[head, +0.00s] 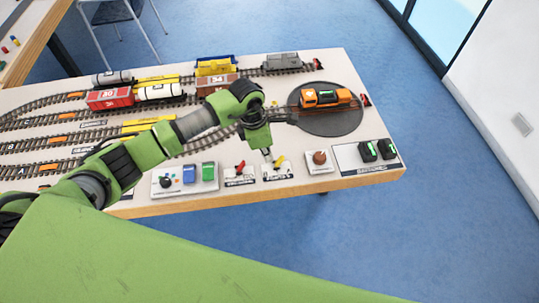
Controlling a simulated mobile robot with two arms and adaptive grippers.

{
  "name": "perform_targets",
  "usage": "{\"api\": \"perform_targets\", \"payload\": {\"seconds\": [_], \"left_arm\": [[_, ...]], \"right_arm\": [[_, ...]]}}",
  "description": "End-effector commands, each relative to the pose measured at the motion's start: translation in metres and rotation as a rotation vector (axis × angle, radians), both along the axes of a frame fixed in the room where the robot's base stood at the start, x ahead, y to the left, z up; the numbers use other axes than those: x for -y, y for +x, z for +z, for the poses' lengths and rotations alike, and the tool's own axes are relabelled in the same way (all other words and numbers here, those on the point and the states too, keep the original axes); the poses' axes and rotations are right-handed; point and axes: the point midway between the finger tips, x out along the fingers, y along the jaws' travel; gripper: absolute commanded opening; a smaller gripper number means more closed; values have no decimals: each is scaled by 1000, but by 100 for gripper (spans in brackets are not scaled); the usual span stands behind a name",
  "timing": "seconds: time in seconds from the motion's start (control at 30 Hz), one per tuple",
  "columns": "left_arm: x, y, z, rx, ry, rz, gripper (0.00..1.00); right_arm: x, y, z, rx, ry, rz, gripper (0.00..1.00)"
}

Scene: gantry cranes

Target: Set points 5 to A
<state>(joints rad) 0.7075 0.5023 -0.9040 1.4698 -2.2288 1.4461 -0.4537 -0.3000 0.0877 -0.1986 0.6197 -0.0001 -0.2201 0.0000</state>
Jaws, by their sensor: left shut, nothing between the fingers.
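My left gripper (268,158) is shut and empty. It points down at the front of the layout table, just left of a small yellow lever (281,160) on a white plate. I cannot tell whether it touches the lever. A red lever (240,166) on a similar plate is to the left. Both plates carry dark labels, too small to read surely, so I cannot tell which lever is points 5. My left arm hides part of the tracks behind. My right gripper is not in view.
The table (367,177) holds tracks with wagons and an orange locomotive (325,97) on a dark turntable (330,122). A control panel (204,187) is left.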

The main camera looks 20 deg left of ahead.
Motion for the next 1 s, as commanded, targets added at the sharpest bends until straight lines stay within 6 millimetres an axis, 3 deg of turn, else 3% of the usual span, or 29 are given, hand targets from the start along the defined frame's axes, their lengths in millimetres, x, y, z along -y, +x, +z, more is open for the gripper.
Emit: {"api": "perform_targets", "payload": {"seconds": [0.2, 0.77, 1.0], "left_arm": [[1, 0, 8, 2, -3, -2, 0], [1, 1, 19, 2, -4, -1, 0], [-8, 10, 54, 5, -2, 4, 0]], "right_arm": [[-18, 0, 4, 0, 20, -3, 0], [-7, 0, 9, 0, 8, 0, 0], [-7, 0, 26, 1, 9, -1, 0]]}}
